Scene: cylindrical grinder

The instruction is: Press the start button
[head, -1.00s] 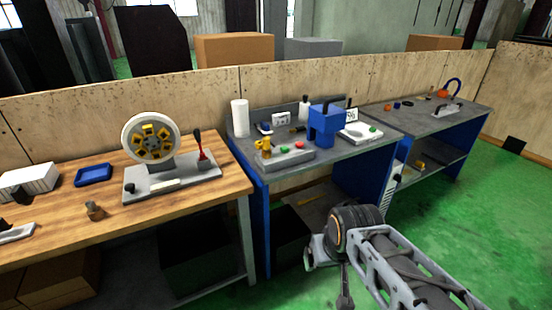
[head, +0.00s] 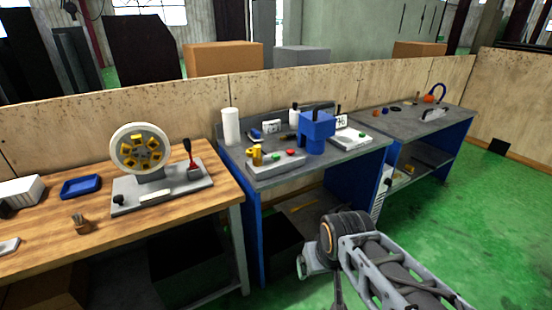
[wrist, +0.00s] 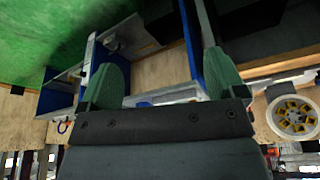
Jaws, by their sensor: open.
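Another green button (head: 362,135) shows on a white-topped unit to the right of the blue machine (head: 317,132). No label marks either green button as start. My gripper (wrist: 165,80) is open and empty in the wrist view, its two green fingers well apart. In the head view my arm hangs low in front of the middle bench, below its top and apart from the buttons.
A wooden bench (head: 60,235) at left holds a wheel-like device (head: 140,150) and a blue tray (head: 81,187). A grey-topped bench (head: 425,118) stands at right. A plywood wall (head: 180,115) runs behind the benches. Green floor (head: 440,220) is clear at right.

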